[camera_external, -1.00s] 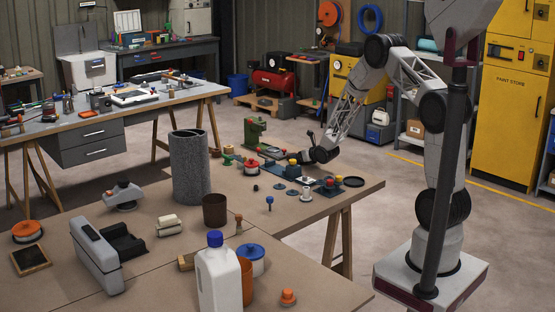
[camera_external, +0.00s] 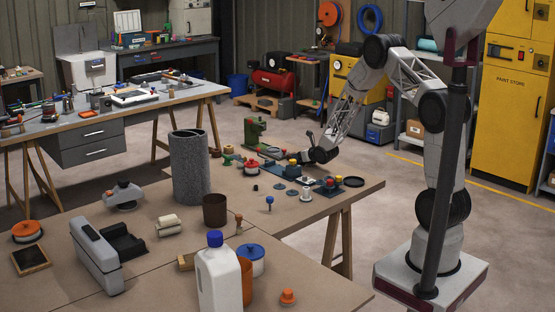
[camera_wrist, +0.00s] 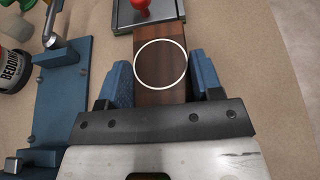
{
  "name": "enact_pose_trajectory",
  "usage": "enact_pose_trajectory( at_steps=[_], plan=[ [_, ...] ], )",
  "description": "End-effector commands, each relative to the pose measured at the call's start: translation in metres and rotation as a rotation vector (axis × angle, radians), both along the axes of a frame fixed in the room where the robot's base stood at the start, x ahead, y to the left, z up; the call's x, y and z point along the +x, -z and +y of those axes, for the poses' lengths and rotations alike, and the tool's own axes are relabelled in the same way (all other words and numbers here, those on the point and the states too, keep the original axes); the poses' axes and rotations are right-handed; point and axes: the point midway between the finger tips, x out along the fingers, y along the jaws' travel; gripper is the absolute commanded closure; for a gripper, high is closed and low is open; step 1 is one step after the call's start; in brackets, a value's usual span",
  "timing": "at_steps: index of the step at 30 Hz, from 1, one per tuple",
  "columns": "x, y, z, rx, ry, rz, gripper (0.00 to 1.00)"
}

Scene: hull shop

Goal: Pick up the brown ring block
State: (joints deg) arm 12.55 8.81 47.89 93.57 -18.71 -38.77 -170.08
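The brown ring block (camera_wrist: 160,92) is a dark wooden block with a thin white circle on its top, in the middle of the wrist view. The blue fingers of my gripper (camera_wrist: 160,80) lie along its left and right sides. I cannot tell whether the block is off the table. In the external view my gripper (camera_external: 317,155) is low over the far end of the near table; the block cannot be made out there.
In the wrist view a blue fixture (camera_wrist: 62,105) and a dark jar (camera_wrist: 12,70) stand at left. A red knob (camera_wrist: 140,4) on a small plate is just beyond the block. Bare tabletop (camera_wrist: 245,70) lies to the right. The table (camera_external: 180,238) holds other tools.

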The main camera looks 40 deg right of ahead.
Motion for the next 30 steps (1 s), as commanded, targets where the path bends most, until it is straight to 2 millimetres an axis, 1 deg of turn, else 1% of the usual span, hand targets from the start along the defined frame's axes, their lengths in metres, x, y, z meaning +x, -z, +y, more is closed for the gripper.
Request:
enact_pose_trajectory(
  at_steps=[1,2,14,20,23,26,30],
  plan=[
    [0.000,0.000,0.000,0.000,0.000,0.000,0.61],
    [0.000,0.000,0.000,0.000,0.000,0.000,0.66],
    [0.000,-0.003,0.000,0.000,0.000,-0.001,0.66],
    [0.000,-0.014,0.000,-0.001,0.000,-0.003,0.66],
    [0.000,-0.023,0.000,0.000,0.000,-0.002,0.66],
    [0.000,-0.036,0.000,-0.001,0.000,-0.004,0.66],
    [-0.017,-0.037,0.003,0.000,0.000,0.001,0.66]
  ],
)
